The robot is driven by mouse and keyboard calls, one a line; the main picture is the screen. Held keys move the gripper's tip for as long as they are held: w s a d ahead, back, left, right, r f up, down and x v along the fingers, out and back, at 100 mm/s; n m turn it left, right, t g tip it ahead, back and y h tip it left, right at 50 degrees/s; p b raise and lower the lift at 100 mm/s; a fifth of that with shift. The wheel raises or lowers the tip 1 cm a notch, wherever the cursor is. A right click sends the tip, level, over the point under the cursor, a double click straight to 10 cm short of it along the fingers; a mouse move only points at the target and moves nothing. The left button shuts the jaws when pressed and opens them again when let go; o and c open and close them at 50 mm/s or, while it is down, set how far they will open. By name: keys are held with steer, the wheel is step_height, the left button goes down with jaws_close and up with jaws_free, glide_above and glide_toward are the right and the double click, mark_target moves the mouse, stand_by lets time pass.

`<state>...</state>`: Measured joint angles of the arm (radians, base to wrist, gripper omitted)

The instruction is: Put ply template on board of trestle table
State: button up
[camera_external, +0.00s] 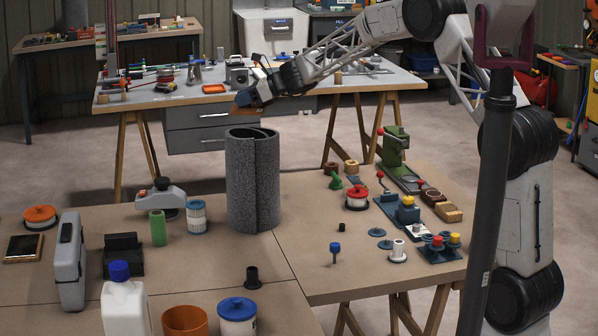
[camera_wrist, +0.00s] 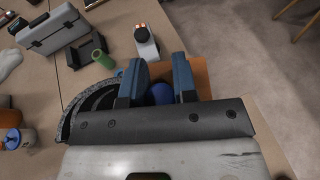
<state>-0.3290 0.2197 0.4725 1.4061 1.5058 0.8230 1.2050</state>
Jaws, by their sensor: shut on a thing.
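The ply template is a flat orange-brown piece in my gripper (camera_external: 254,94). In the wrist view the ply template (camera_wrist: 200,75) shows between and to the right of the blue fingers (camera_wrist: 156,65). In the external view only a small edge of it shows at the fingertips. My gripper is shut on it and holds it in the air, above and just behind the tall grey roll in the picture. The brown board (camera_external: 330,283) of the front trestle table lies below, with free patches. How the template is gripped is partly hidden.
The grey roll (camera_external: 252,180) stands upright close under my gripper; it also shows in the wrist view (camera_wrist: 88,97). A stapler-like tool (camera_external: 162,195), green tube (camera_external: 157,228) and white jar (camera_external: 197,217) stand left of it. Several fittings crowd the right side. A grey-topped table (camera_external: 190,93) stands behind.

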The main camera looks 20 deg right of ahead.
steer(key=w+d+f, duration=0.3)
steer(key=d, duration=0.3)
steer(key=w+d+f, duration=0.2)
steer(key=d, duration=0.5)
steer(key=d+f, duration=0.4)
steer(key=f, duration=0.4)
steer(key=d+f+t, duration=0.1)
steer(key=d+f, duration=0.2)
steer(key=f, duration=0.6)
steer(key=shift+d+m, duration=0.4)
steer(key=shift+f, duration=3.05)
steer(key=shift+f, duration=1.9)
steer(key=shift+f, duration=0.15)
